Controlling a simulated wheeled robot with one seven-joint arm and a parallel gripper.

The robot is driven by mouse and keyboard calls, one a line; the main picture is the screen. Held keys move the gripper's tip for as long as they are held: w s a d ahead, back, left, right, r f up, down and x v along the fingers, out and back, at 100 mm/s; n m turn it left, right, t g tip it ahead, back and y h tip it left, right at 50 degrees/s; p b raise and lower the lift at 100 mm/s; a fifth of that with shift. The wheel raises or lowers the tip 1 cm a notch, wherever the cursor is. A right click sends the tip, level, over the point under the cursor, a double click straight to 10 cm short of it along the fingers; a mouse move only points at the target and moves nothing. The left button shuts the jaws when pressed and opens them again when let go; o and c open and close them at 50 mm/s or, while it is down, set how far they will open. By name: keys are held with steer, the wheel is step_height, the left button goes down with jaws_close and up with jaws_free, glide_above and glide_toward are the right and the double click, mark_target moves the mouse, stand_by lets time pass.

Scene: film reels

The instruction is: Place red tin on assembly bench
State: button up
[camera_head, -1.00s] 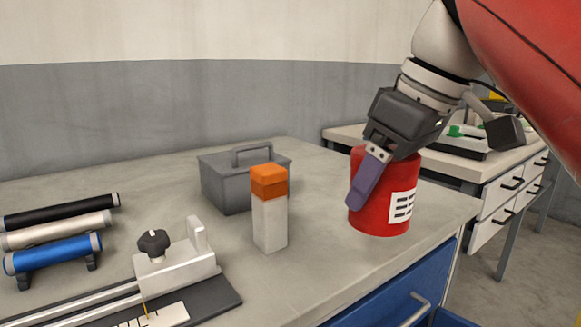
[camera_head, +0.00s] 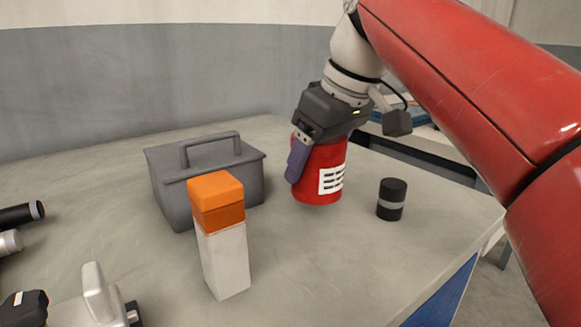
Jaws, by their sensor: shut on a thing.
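The red tin (camera_head: 313,178) is a red cylinder with a white label with black bars. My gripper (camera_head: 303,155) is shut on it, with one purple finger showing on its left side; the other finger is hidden. The tin is upright over the grey bench top (camera_head: 330,255), just right of the grey box. Whether its base touches the bench or hangs slightly above it, I cannot tell.
A grey lidded box with a handle (camera_head: 205,180) stands left of the tin. A white bottle with an orange cap (camera_head: 222,240) stands in front. A small black cylinder with a grey band (camera_head: 391,199) stands to the right, near the bench edge. Bench space in front of the tin is clear.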

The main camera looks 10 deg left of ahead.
steer(key=w+a+f, duration=0.1)
steer(key=a+f, duration=0.1)
steer(key=a, duration=0.1)
steer(key=w+a+f, duration=0.1)
steer(key=shift+w+a+f, duration=0.1)
steer(key=shift+w+a, duration=0.05)
steer(key=shift+w, duration=0.15)
steer(key=shift+f, duration=0.1)
steer(key=o, duration=1.1)
steer(key=shift+o, duration=0.2)
steer(key=p+v, duration=0.3)
steer(key=v, duration=0.9)
steer(key=shift+s+p, duration=0.1)
steer(key=shift+p, duration=0.25)
